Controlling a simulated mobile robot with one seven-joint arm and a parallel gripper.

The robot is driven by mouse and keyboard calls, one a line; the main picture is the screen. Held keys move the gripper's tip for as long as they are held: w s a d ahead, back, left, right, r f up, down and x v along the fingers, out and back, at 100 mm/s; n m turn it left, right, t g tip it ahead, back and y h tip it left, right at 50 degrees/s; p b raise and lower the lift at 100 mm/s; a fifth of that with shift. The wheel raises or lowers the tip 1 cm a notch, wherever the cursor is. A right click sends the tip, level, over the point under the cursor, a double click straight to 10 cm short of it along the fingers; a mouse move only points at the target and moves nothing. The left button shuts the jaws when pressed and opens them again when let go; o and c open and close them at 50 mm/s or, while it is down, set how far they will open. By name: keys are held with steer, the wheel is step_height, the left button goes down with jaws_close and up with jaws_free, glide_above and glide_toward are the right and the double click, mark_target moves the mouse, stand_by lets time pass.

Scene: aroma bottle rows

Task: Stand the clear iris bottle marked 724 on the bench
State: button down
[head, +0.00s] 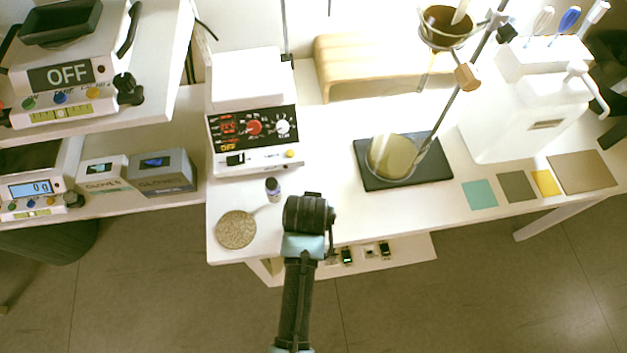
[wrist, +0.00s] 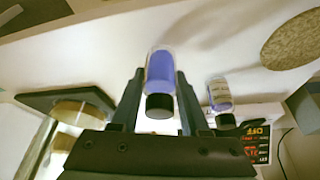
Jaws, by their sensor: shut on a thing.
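My gripper (wrist: 158,88) is shut on a bottle (wrist: 160,72) with blue-violet contents, clear glass edges and a black cap. The bottle sits between the two fingers, and no mark can be read on it. In the head view my gripper (head: 310,213) is over the bench's front edge, and the held bottle is hidden behind it. A similar bottle (head: 273,189) with a dark cap and pale label stands on the bench (head: 335,190), left of my gripper. It also shows in the wrist view (wrist: 221,97), its label too small to read. Whether the held bottle touches the bench cannot be told.
A round cork mat (head: 236,230) lies at the bench's front left corner. A hotplate device (head: 254,135) stands behind the standing bottle. A flask (head: 390,158) on a black stand base (head: 432,163) is to the right. A lower shelf (head: 410,250) holds small dark-capped items.

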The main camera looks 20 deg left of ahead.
steer(key=shift+f, duration=0.45)
steer(key=shift+f, duration=0.1)
steer(key=shift+c, duration=2)
jaws_free()
steer(key=p+v, duration=0.1)
steer(key=v, duration=1.1)
steer(key=shift+p, duration=0.4)
